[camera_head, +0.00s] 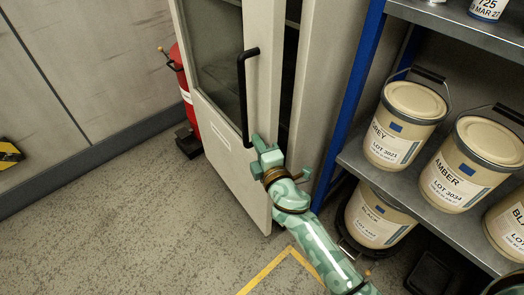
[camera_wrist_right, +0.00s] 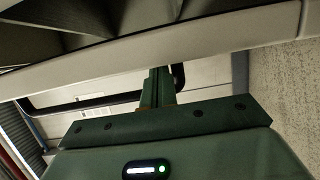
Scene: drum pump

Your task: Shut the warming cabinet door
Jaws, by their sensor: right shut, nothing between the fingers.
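The warming cabinet door (camera_head: 223,141) is pale with a glass window and stands ajar. A dark gap shows between its right edge and the cabinet frame (camera_head: 318,85). The black bar handle (camera_head: 242,95) runs upright along the door's free side; it also shows in the right wrist view (camera_wrist_right: 85,103). My right gripper (camera_head: 262,148) is shut and empty, by the lower end of the handle at the door's edge. In the right wrist view its closed fingers (camera_wrist_right: 158,82) point at the pale door edge (camera_wrist_right: 140,53); I cannot tell whether they touch. My left gripper is out of view.
A blue-framed shelf (camera_head: 355,110) with several paint pails (camera_head: 405,120) stands close on the right of my right arm. A red extinguisher (camera_head: 184,95) is behind the door at the left. The floor (camera_head: 130,220) at the left front is clear, with yellow tape (camera_head: 265,272) below the door.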

